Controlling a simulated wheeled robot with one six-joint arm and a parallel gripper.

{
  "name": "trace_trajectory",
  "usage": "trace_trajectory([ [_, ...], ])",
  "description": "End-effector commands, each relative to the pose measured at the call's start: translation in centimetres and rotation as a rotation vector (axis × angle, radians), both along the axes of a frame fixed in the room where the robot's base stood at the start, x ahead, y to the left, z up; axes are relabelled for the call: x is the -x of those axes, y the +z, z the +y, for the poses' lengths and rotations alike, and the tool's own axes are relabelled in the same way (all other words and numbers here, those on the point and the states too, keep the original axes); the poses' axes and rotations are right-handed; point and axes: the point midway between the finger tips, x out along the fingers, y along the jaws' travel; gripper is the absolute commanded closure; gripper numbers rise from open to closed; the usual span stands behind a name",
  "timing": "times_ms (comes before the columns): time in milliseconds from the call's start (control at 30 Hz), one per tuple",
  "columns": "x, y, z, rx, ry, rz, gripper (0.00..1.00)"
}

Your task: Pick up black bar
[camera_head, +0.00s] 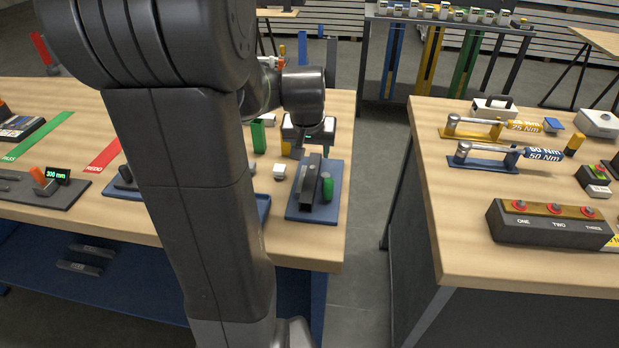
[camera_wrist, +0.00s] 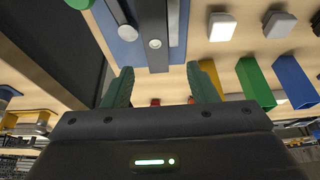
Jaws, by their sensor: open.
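A long dark bar (camera_head: 309,182), which looks like the black bar, is on a blue mat (camera_head: 335,172) near the right end of the left table. In the wrist view the dark bar (camera_wrist: 155,35) points toward my gripper, with a pale round spot near its close end, and the blue mat (camera_wrist: 126,48) lies beside it. My gripper (camera_wrist: 159,88) is open and empty, its two dark green fingertips apart on either side of the bar's line. In the head view my gripper (camera_head: 310,140) is just behind the bar. I cannot tell its exact height above it.
A small white block (camera_head: 279,171) and a green block (camera_head: 258,137) are to the left. Two dark flat bars (camera_head: 84,258) lie on the lower shelf. A floor gap separates the right table (camera_head: 470,245).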

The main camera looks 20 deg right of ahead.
Motion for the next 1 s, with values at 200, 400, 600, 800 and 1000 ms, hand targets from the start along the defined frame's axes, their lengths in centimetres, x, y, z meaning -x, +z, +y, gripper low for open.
trace_trajectory([
  [200,-0.4,-1.2,-0.3,-0.001,0.0,0.001,0.47],
  [400,-1.3,-2.9,-1.2,-0.003,-0.001,0.004,0.47],
  [600,-2.2,-5.0,-1.8,-0.002,0.0,0.003,0.47],
  [800,-2.4,-5.6,-2.0,0.0,0.0,0.0,0.47],
  [1000,-2.4,-5.6,-2.0,0.0,0.0,0.0,0.57],
])
